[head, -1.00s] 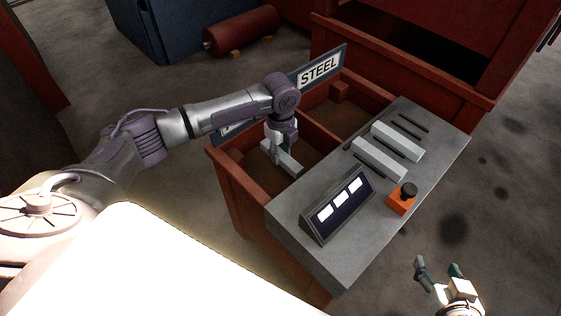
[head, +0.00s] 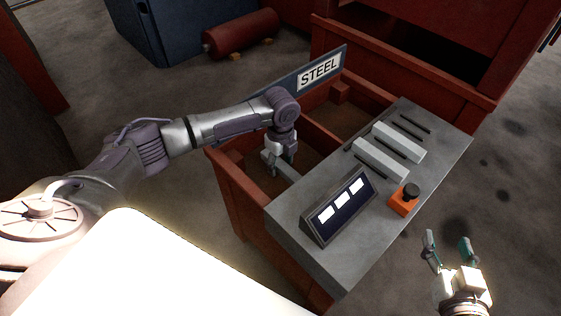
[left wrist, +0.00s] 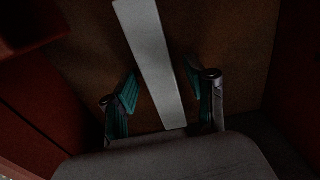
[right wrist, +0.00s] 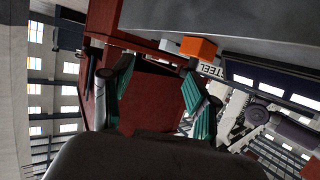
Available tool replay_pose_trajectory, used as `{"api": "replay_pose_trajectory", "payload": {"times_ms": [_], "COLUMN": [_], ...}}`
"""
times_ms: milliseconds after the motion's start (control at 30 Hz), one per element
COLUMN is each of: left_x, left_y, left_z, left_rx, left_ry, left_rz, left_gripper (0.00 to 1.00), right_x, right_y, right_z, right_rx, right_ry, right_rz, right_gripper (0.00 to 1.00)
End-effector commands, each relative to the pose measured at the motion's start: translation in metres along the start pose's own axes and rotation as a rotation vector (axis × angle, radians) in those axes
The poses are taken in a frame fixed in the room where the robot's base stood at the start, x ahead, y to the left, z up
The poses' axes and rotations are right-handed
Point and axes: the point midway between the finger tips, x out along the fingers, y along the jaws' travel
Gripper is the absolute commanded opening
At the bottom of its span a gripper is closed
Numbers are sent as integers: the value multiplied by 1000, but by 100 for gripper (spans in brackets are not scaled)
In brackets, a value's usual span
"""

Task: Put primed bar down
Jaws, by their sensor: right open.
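A pale grey bar (head: 286,170) is low inside the near compartment of the red steel bin (head: 229,178). In the left wrist view the bar (left wrist: 150,55) runs between the two fingers of my left gripper (left wrist: 160,82), with a gap on each side. My left gripper (head: 279,160) is open and reaches down into the compartment around the bar. The bar's far end is partly hidden in the head view. My right gripper (head: 447,245) is open and empty, off the front right of the grey bench top; it also shows in the right wrist view (right wrist: 158,75).
Two pale bars (head: 398,142) (head: 380,160) lie on the grey bench top (head: 330,262) beside dark slots. A display panel (head: 340,207) and an orange button box (head: 404,199) stand there too. The STEEL sign (head: 319,72) rises behind the bin. Floor is clear at right.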

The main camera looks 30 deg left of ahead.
Motion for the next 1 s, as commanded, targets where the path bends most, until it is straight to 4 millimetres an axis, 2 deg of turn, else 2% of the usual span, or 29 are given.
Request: {"api": "replay_pose_trajectory", "payload": {"times_ms": [300,567,800,1000], "left_x": [-6,-39,-74,-98], "left_y": [0,0,0,0], "left_z": [0,1,0,0], "left_rx": [0,0,0,-1], "left_ry": [0,-1,0,0], "left_rz": [0,-1,-2,-1], "left_gripper": [56,56,56,56], "right_x": [-1,-19,-55,-89], "right_y": [0,8,14,18], "right_z": [-1,47,94,122], "right_rx": [0,1,6,13], "right_ry": [-4,-285,-588,-797], "right_rz": [0,18,35,47], "right_gripper": [60,60,60,60]}}
